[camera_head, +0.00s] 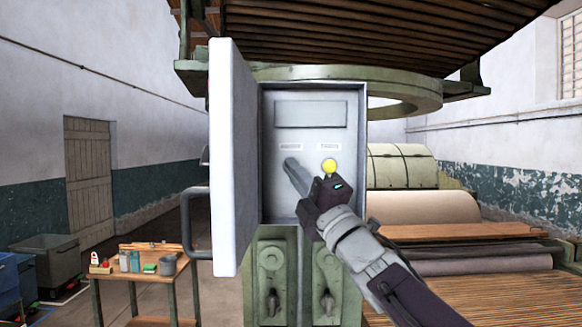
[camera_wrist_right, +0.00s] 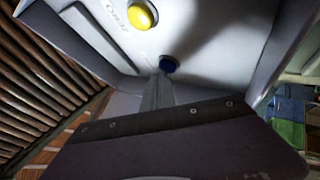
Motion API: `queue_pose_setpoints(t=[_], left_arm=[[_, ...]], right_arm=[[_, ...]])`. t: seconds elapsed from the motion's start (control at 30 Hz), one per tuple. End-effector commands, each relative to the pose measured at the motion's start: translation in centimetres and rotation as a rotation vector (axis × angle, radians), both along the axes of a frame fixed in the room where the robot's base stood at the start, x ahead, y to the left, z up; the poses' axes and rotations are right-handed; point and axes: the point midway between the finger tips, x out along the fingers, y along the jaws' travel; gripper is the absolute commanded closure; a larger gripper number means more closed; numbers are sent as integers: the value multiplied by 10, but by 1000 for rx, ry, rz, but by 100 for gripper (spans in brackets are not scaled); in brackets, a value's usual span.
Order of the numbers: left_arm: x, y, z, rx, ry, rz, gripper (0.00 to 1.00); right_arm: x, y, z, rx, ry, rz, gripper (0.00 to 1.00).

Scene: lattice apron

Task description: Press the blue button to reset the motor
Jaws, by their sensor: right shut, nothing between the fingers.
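The open control box (camera_head: 313,97) has a grey panel with a yellow button (camera_head: 329,165) under the right label. The yellow button also shows in the right wrist view (camera_wrist_right: 142,15). The blue button (camera_wrist_right: 168,63) shows in the right wrist view, dark and partly covered by my fingertips. In the head view it is hidden behind my right gripper (camera_head: 291,164). That gripper is shut and empty, its fingers pointing at the panel under the left label. In the right wrist view the fingertips (camera_wrist_right: 160,76) overlap the blue button's lower edge; I cannot tell whether they touch it. My left gripper is not in view.
The box door (camera_head: 231,160) stands open on the left, with a dark handle (camera_head: 187,225). A small table (camera_head: 150,275) with tools and containers is at the lower left. A machine with rollers and wooden slats (camera_head: 470,262) fills the right. Slats hang overhead.

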Motion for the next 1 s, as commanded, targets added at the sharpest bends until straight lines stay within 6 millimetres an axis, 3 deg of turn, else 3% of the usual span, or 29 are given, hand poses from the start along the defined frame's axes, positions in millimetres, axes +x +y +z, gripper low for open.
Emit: queue_pose_setpoints(t=[1.0], left_arm=[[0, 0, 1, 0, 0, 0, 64]], right_arm=[[8, 0, -1, -1, 1, 0, 100]])
